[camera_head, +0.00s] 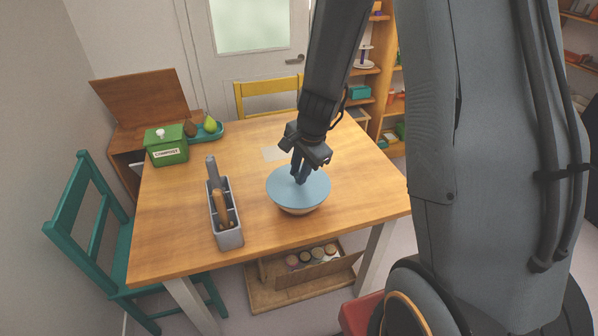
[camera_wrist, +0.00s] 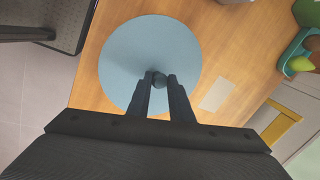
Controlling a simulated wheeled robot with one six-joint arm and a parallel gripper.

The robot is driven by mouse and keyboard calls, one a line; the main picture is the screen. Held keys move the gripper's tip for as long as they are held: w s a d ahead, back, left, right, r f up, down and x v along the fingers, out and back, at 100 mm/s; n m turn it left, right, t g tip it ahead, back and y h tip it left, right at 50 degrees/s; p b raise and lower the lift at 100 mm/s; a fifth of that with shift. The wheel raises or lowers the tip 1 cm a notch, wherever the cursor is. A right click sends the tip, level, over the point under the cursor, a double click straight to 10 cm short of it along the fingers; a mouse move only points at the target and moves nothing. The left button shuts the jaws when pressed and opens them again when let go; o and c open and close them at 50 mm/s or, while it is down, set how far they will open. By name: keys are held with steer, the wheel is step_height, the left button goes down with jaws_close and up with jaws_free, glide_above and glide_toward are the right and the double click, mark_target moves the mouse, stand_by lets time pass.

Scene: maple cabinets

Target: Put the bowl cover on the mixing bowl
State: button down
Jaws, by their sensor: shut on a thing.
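The bowl cover (camera_head: 290,189) is a flat, round, light-blue disc with a small dark knob. It lies over the mixing bowl (camera_head: 298,210), whose pale lower side shows beneath it on the table. Whether the cover touches the rim all round cannot be told. My gripper (camera_head: 300,177) is above the middle of the cover, shut on its knob. In the wrist view, the two dark fingers (camera_wrist: 160,88) stand on either side of the knob (camera_wrist: 159,80), and the cover (camera_wrist: 140,50) hides the bowl completely.
On the wooden table (camera_head: 170,225) stand a grey utensil caddy (camera_head: 229,238) left of the bowl, a green compost box (camera_head: 166,150) and a teal tray (camera_head: 210,134) with pears at the back left. A teal chair (camera_head: 85,225) is at left. The table's right side is clear.

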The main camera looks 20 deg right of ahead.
steer(key=shift+f, duration=0.15)
stand_by(0.8)
steer(key=c, duration=1.5)
jaws_free()
steer(key=shift+s, duration=0.1)
steer(key=shift+p+v, duration=0.6)
steer(key=shift+v, duration=3.3)
steer(key=s+r+n, duration=0.1)
steer(key=s+n, duration=0.3)
steer(key=s+r+n+g, duration=0.1)
steer(key=s+n, duration=0.4)
steer(key=s+a+r+n+h, duration=0.1)
steer(key=s+n, duration=0.4)
steer(key=shift+s+r+g, duration=0.25)
steer(key=shift+r+g, duration=0.05)
